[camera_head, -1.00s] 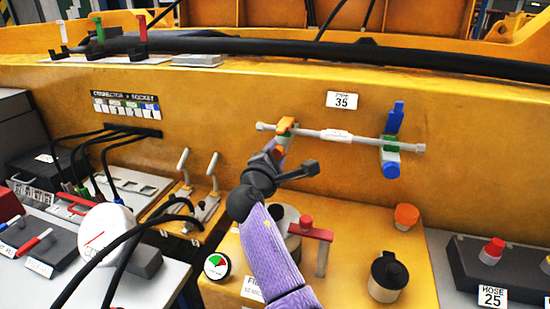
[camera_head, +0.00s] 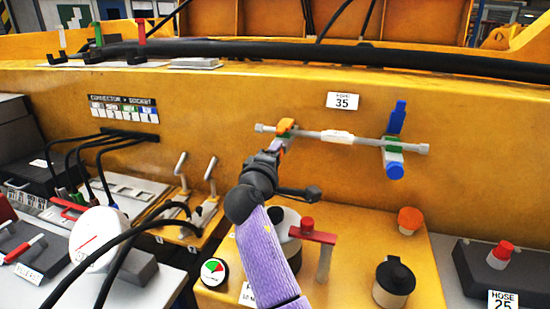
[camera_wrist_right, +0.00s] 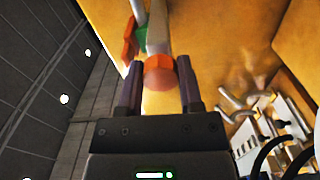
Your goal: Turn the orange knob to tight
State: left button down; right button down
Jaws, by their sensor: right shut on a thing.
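A pale pipe (camera_head: 336,137) runs along the yellow wall, with a valve at each end. The left valve has an orange lever (camera_head: 286,126) on top. Its round orange knob (camera_wrist_right: 158,74) sits between the two dark fingers of my right gripper (camera_wrist_right: 160,88) in the right wrist view. The gripper is shut on the knob. In the head view my right gripper (camera_head: 277,147) hides the knob. Any tight mark on it cannot be made out. The right valve has a blue handle (camera_head: 397,115) and a blue knob (camera_head: 395,171). My left gripper is not in view.
Below are a red-topped handle (camera_head: 312,233), an orange cap (camera_head: 409,220) and a black-lidded canister (camera_head: 393,281). Two levers (camera_head: 210,172) and black cables (camera_head: 115,245) lie to the left. A "35" label (camera_head: 341,100) is above the pipe.

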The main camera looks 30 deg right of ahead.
jog(key=shift+f, duration=0.1)
dwell(0.3)
jog(key=shift+c, duration=1.3)
grip_release()
jog(key=p+v, duration=0.1)
jog(key=v, duration=0.9)
